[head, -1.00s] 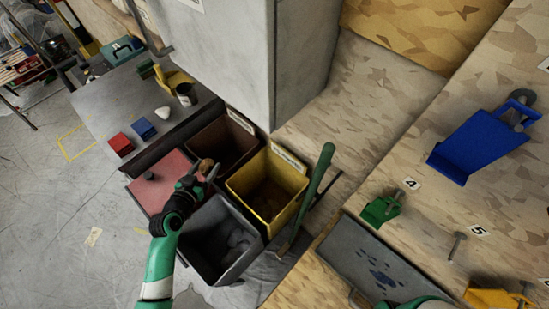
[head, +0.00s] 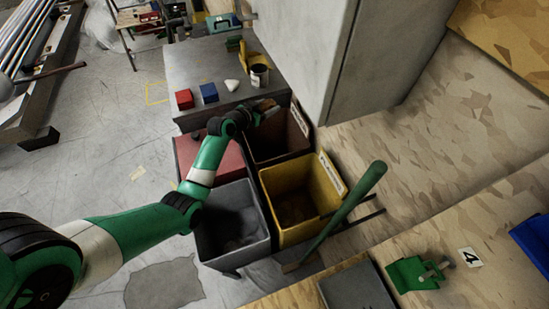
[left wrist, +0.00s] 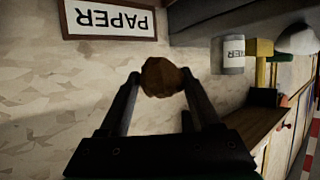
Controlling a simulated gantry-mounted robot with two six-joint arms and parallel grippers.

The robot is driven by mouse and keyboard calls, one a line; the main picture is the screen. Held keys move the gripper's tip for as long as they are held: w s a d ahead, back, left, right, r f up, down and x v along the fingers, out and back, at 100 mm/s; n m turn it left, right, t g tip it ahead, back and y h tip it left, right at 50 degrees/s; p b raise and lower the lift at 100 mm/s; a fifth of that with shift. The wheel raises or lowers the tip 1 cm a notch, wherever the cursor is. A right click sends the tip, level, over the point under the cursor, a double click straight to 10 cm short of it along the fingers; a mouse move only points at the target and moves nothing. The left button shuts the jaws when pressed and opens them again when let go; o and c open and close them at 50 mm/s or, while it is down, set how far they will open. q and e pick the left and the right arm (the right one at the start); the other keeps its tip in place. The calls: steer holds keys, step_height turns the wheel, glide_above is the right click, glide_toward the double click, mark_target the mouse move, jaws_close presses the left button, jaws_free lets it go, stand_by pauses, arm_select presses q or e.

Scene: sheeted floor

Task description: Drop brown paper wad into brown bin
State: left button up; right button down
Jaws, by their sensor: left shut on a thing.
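The brown bin (head: 280,150) stands open in the head view, between the red-lidded bin and the cabinet. My left gripper (head: 264,108) is at its far rim, high in the picture. It is shut on the brown paper wad (left wrist: 161,78), which sits between the fingertips in the left wrist view. The head view does not clearly show how high the wad is above the bin. My right gripper is out of view.
A yellow bin (head: 290,232), a grey bin (head: 232,262) and a red-lidded bin (head: 208,158) stand close by. A grey bench (head: 195,70) with blocks and a can (head: 259,76) lies behind. A grey cabinet (head: 300,40) rises at the right. A green-handled tool leans by the yellow bin.

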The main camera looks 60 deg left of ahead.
arm_select(q)
step_height(320, 180, down, 6)
steer(key=b, duration=0.5)
steer(key=o, duration=1.4)
steer(key=shift+d+r, duration=0.1)
steer(key=p+v, duration=0.4)
steer(key=v, duration=0.7)
steer(key=shift+s+d, duration=0.1)
steer(key=shift+s, duration=0.15)
